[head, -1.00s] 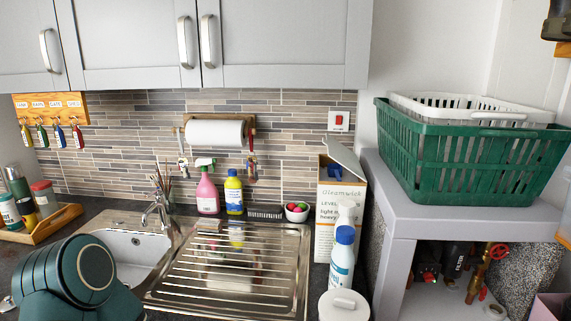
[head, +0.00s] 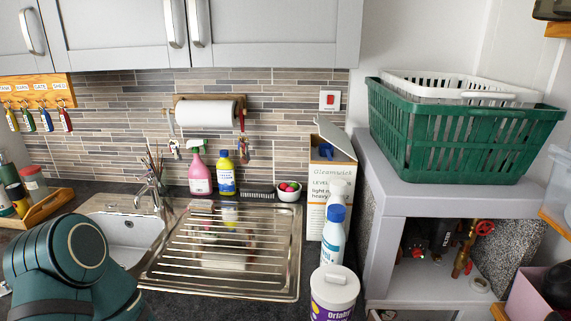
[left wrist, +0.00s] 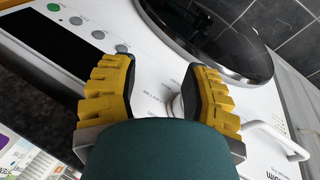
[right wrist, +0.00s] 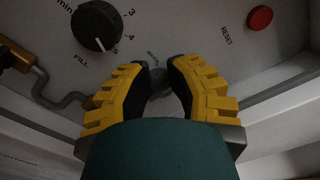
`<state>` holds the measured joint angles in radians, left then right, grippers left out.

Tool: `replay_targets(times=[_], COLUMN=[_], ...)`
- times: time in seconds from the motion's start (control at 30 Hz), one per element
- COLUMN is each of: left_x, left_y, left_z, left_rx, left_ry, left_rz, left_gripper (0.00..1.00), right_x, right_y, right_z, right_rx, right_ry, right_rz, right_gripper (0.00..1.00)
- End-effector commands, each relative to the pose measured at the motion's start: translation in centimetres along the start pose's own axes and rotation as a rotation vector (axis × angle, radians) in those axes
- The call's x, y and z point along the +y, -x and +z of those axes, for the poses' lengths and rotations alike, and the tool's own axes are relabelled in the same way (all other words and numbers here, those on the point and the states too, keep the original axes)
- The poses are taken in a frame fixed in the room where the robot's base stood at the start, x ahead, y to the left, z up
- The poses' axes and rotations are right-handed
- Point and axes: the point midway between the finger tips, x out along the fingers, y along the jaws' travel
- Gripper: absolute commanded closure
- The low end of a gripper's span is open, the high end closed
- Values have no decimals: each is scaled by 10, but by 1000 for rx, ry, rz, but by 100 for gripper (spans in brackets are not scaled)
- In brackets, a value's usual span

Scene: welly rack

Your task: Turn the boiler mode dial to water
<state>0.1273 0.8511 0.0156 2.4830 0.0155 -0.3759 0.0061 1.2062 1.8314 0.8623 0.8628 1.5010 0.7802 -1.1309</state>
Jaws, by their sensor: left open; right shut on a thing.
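In the right wrist view a pale boiler panel shows, with a small grey knob (right wrist: 160,84) between the fingertips of my right gripper (right wrist: 162,80). The gripper is shut on this knob, which looks like the mode dial. In the left wrist view my left gripper (left wrist: 160,85) is open and empty over a white appliance (left wrist: 155,72). A white round knob (left wrist: 176,106) shows between its fingers; I cannot tell whether they touch it. Neither gripper shows in the head view.
A black numbered dial (right wrist: 97,26) and a red reset button (right wrist: 260,18) flank the grey knob. A bent pipe (right wrist: 60,95) runs at the left. In the head view a green basket (head: 460,145) stands on a grey unit with pipes and a red valve (head: 484,228) inside.

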Motion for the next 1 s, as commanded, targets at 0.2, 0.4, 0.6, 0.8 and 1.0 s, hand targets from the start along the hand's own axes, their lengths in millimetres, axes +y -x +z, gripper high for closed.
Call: replay_targets(times=[0.2, 0.4, 0.6, 0.8, 1.0], left_x=[0, 0, 0, 2, 7], left_y=[-1, -1, 1, 6, 18], left_z=[0, 0, 0, -1, -2], left_rx=[1, 0, 0, 0, 0], left_ry=[0, 0, 0, 0, 0], left_rz=[0, 0, 0, 0, 0], left_gripper=[53, 53, 53, 53, 53], right_x=[16, 18, 16, 16, 15], right_y=[3, 4, 5, 5, 19], right_z=[-1, -3, -4, 0, 0], right_rx=[4, 6, 12, 16, 18], right_ry=[-7, -7, -7, -6, -6], right_rz=[19, 20, 17, 15, 17], right_gripper=[100, 100, 100, 100, 100])
